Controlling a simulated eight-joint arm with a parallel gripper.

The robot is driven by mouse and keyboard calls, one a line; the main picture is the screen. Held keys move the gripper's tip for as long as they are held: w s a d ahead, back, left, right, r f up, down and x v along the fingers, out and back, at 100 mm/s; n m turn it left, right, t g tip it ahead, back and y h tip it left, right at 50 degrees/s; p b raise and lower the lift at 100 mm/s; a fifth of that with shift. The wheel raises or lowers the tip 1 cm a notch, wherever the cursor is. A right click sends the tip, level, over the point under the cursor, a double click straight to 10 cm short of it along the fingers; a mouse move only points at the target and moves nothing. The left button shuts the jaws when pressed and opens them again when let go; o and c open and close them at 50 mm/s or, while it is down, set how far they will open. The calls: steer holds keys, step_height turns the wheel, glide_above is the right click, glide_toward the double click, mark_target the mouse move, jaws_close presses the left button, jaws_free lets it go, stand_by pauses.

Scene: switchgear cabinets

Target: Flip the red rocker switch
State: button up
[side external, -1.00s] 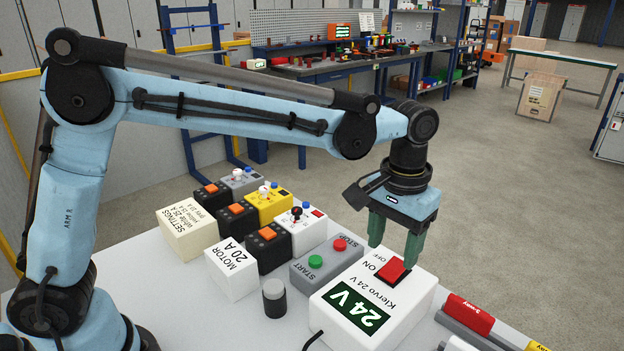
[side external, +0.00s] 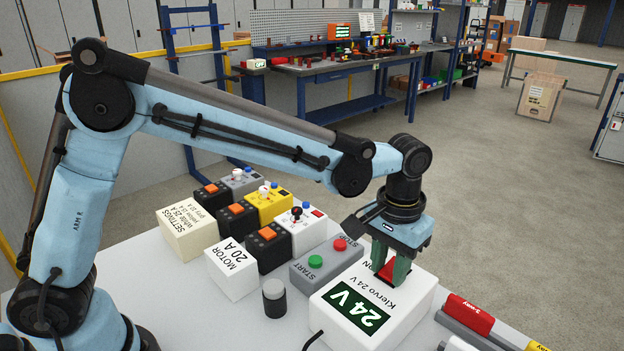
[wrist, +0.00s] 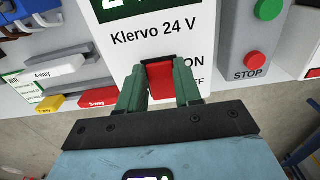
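The red rocker switch (wrist: 160,80) sits in the top of a white box marked "Klervo 24 V" (side external: 345,285), with a lit green 24 V display (side external: 357,308). My gripper (side external: 391,270) points down over the switch, with its green fingertips low at the box top. In the wrist view the two fingers (wrist: 158,78) stand apart, one on each side of the red rocker, which shows in the gap. The fingers cover most of the switch in the side view and part of the ON/OFF lettering. Whether the fingertips touch the rocker, I cannot tell.
A grey START/STOP box (side external: 327,262) with green and red buttons stands close beside the white box. A red marked block (side external: 468,313) lies on the other side.

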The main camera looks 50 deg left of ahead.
steer(key=shift+c, duration=1.4)
steer(key=shift+w+r+g, duration=0.1)
steer(key=shift+w+g, duration=0.3)
steer(key=shift+g, duration=0.8)
steer(key=shift+w+r+g, duration=0.1)
steer(key=shift+w+g, duration=0.25)
steer(key=shift+g, duration=0.85)
steer(key=o, duration=1.1)
steer(key=shift+c, duration=0.2)
steer(key=shift+v, duration=3.4)
steer(key=shift+w+r, duration=0.15)
steer(key=shift+r, duration=0.15)
